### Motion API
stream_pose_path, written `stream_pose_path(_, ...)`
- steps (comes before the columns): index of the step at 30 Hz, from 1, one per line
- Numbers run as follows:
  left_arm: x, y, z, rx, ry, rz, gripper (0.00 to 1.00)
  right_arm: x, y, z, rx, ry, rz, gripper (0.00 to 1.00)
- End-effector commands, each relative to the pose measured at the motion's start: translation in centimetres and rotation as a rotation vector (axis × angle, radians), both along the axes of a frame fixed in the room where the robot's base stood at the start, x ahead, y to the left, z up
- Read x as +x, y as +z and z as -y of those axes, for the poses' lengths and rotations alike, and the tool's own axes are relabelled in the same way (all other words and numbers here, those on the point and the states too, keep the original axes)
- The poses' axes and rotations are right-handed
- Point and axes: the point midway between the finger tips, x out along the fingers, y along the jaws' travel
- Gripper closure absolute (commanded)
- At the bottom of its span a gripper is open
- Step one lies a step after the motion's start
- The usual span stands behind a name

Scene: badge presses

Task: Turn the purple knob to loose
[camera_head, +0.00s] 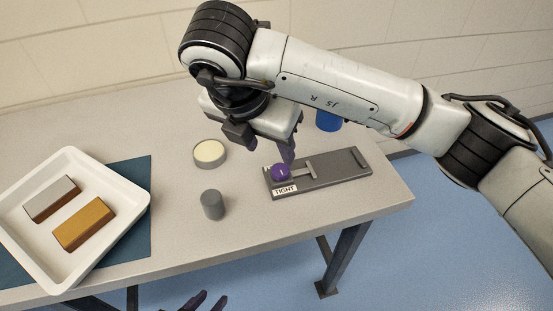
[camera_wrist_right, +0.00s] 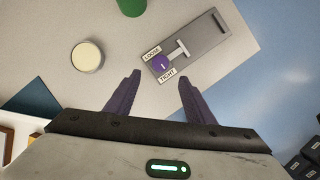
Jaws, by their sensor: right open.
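The purple knob (camera_head: 281,172) sits on the left end of a dark grey press plate (camera_head: 335,170), with a TIGHT label (camera_head: 285,189) on its near side. In the right wrist view, the knob (camera_wrist_right: 161,62) lies between the LOOSE label (camera_wrist_right: 152,52) and the TIGHT label (camera_wrist_right: 167,76); its small white mark appears to lie towards TIGHT. My right gripper (camera_head: 268,150) is above and behind the knob, apart from it. In the wrist view its two fingers (camera_wrist_right: 160,78) are spread and empty, with the knob past their tips. My left gripper (camera_head: 205,301) shows only spread purple fingertips at the bottom edge.
A cream-topped round tin (camera_head: 210,153) and a grey cylinder (camera_head: 212,205) stand left of the press. A blue cylinder (camera_head: 328,120) is behind it, and a green one (camera_wrist_right: 131,6) shows in the wrist view. A white tray (camera_head: 78,160) holds two blocks at left.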

Motion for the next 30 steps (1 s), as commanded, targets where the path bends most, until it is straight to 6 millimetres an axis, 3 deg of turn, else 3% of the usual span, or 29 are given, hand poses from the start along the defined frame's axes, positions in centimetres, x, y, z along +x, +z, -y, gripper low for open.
stream_pose_path(9, -0.1, -1.5, 0.2, 0.002, -0.006, -0.007, 0.67, 1.6, -5.2, 0.9, -0.003, -0.006, -0.005, 0.51)
stream_pose_path(15, 0.0, -0.8, 0.4, -0.002, -0.006, -0.002, 0.67, 2.8, -7.7, 1.5, -0.005, -0.004, -0.001, 0.51)
stream_pose_path(21, 0.1, -0.7, 0.4, -0.003, -0.006, 0.002, 0.67, 3.4, -9.1, 1.7, -0.003, -0.002, 0.001, 0.51)
stream_pose_path(30, 0.1, -0.7, 0.4, -0.004, -0.005, 0.003, 0.67, 3.5, -9.2, 1.7, -0.002, -0.002, 0.001, 0.55)
